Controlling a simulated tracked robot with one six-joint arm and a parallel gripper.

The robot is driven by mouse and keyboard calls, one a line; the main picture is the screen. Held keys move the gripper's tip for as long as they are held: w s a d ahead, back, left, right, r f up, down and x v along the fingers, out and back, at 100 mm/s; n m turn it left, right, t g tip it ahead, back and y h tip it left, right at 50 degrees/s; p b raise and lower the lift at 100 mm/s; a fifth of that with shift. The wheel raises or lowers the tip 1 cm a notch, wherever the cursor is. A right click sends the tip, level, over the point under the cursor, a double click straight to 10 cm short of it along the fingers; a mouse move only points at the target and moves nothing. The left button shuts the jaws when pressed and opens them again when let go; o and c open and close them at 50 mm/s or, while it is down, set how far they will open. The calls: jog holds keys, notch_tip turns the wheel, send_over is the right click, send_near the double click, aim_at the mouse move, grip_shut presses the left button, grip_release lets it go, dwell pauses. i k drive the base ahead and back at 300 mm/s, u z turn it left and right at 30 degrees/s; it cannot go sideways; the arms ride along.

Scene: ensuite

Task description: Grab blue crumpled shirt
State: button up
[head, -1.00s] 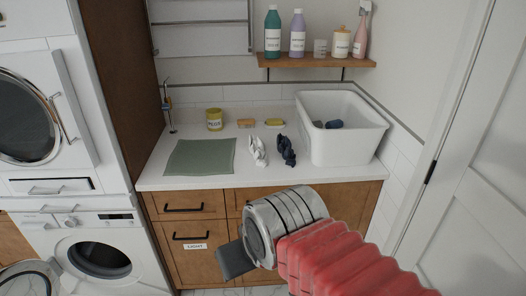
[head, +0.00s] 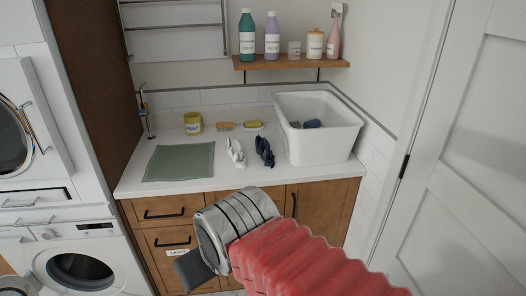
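A dark navy crumpled cloth (head: 264,151), which fits the blue crumpled shirt, lies on the white counter (head: 215,188) near its front edge. A white crumpled cloth (head: 236,153) lies just left of it, with a small gap. The end of my arm, with a flat dark grey part at my gripper (head: 193,270), is in front of the drawers, nearer the camera and below the navy cloth in the picture. It is apart from the cloth. The fingers are not clear enough to show whether they are open or shut.
A white basin (head: 318,146) with something blue (head: 312,124) inside stands right of the cloths. A green mat (head: 180,162), a yellow jar (head: 193,124) and soap-like bars (head: 253,125) are on the counter. A shelf (head: 290,64) with bottles hangs above. A door is at the right.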

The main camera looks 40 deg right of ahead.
aim_at(262, 146)
jog(key=z, duration=0.05)
jog(key=i, duration=1)
jog(key=u, duration=0.05)
